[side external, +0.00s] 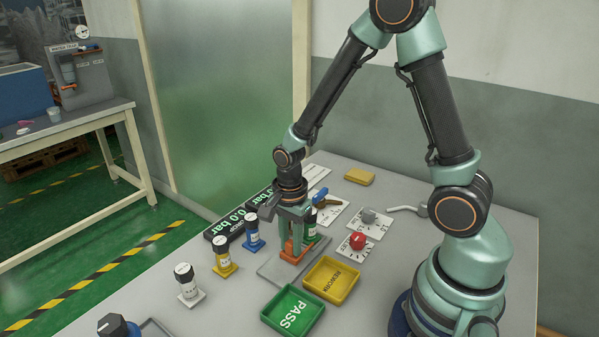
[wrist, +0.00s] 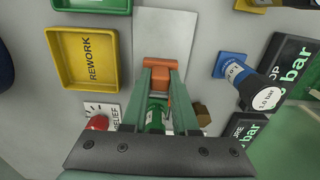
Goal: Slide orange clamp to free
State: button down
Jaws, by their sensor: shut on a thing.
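The orange clamp (side external: 293,251) stands on a grey plate (side external: 270,271). The clamp's lower parts are partly hidden by my fingers.
A yellow REWORK tray (side external: 331,280) and a green PASS tray (side external: 293,311) lie to the front right. Blue (side external: 253,232), yellow (side external: 223,256) and white (side external: 187,284) columns stand to the left. A red knob (side external: 357,241) and dark bar signs (side external: 240,220) are near.

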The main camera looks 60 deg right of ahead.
jog(key=shift+a, duration=0.9)
jog(key=c, duration=0.8)
grip_release()
jog(key=shift+o, duration=0.2)
notch_tip(320, 180, up, 6)
jog(key=shift+r, duration=0.1)
